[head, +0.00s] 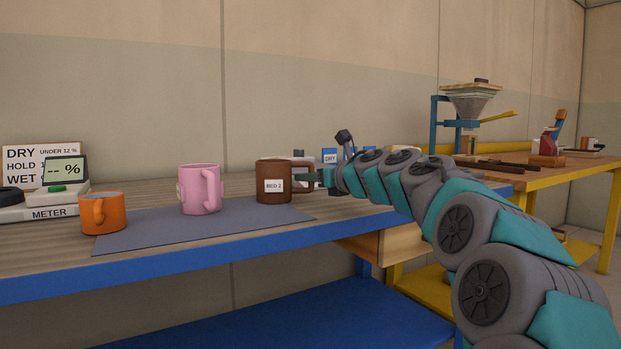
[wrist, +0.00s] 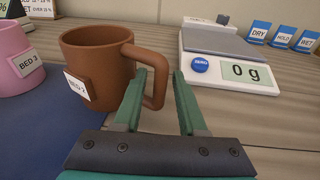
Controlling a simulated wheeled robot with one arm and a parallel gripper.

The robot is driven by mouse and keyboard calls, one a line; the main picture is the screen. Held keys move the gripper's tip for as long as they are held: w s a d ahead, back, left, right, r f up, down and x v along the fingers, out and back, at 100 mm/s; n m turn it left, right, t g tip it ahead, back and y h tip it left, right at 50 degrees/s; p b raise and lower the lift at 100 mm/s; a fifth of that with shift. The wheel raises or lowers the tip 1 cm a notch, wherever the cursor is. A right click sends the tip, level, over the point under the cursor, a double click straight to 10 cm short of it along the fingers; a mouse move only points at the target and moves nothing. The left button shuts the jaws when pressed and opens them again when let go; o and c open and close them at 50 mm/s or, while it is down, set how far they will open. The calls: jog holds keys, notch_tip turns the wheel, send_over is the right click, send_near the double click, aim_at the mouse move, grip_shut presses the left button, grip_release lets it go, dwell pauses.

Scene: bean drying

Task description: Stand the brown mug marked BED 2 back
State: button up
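The brown mug (head: 273,183) marked BED 2 stands upright at the right end of the dark mat (head: 140,235). In the wrist view the brown mug (wrist: 95,68) has its handle toward my gripper and its label on the near left side. My gripper (head: 322,178) is level with the mug, just to its right. In the wrist view my gripper (wrist: 160,85) is open, with the outer part of the handle between its two fingers. The left finger overlaps the handle in the picture; I cannot tell whether it touches.
A pink mug (head: 200,190) stands on the mat; an orange mug (head: 103,213) is at its left end. The moisture meter (head: 50,205) is far left. A scale reading 0 g (wrist: 235,75) stands behind my gripper's right side, with small blue cards (wrist: 283,37) beyond.

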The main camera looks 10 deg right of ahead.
jog(key=shift+o, duration=0.3)
jog(key=shift+r, duration=0.1)
jog(key=shift+s+r, duration=0.1)
jog(key=v, duration=1.2)
